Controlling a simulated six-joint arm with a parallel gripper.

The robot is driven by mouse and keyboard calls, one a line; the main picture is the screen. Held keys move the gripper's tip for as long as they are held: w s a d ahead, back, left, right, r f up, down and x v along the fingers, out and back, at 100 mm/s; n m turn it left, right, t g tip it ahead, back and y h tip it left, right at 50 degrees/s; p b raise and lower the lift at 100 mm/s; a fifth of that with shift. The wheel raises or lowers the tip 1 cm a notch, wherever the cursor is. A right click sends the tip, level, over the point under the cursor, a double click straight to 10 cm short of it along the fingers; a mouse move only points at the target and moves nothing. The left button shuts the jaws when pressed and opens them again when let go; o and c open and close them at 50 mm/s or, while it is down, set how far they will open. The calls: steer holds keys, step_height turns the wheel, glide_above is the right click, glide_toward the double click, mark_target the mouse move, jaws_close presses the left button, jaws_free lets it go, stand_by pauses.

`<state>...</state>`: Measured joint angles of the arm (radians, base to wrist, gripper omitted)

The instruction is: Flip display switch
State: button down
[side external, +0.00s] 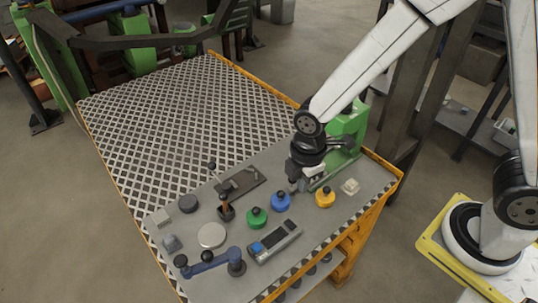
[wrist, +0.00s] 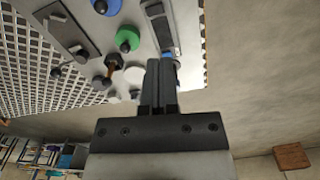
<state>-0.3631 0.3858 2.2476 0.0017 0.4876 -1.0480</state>
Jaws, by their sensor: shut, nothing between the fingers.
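A grey box with a dark display strip and a blue part at its left end (side external: 274,243) lies near the front edge of the panel; I take it as the display switch. It also shows in the wrist view (wrist: 162,30), partly hidden by my fingers, with a bit of blue just beyond their tips. My gripper (side external: 293,188) is shut and empty, above the panel behind the blue knob in the side view. In the wrist view my gripper (wrist: 161,65) points toward the box's blue end; I cannot tell the gap.
Around the box are a blue knob (side external: 281,203), a green knob (side external: 257,218), an orange knob (side external: 325,198), a joystick (side external: 226,208), a grey disc (side external: 211,236) and a blue crank lever (side external: 210,263). A green bracket (side external: 347,128) stands behind my gripper. The perforated plate (side external: 170,115) is clear.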

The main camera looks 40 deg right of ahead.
mark_target(292, 229)
steer(key=shift+a+f+n, duration=0.4)
steer(key=shift+a+n, duration=0.4)
steer(key=shift+n, duration=0.1)
steer(key=shift+f, duration=0.1)
steer(key=shift+f, duration=6.9)
steer(key=shift+f, duration=0.15)
steer(key=shift+w+r, duration=0.35)
steer(key=shift+w, duration=0.3)
steer(key=shift+r, duration=0.15)
step_height(292, 229, up, 14)
steer(key=s, duration=0.2)
steer(key=shift+f, duration=0.2)
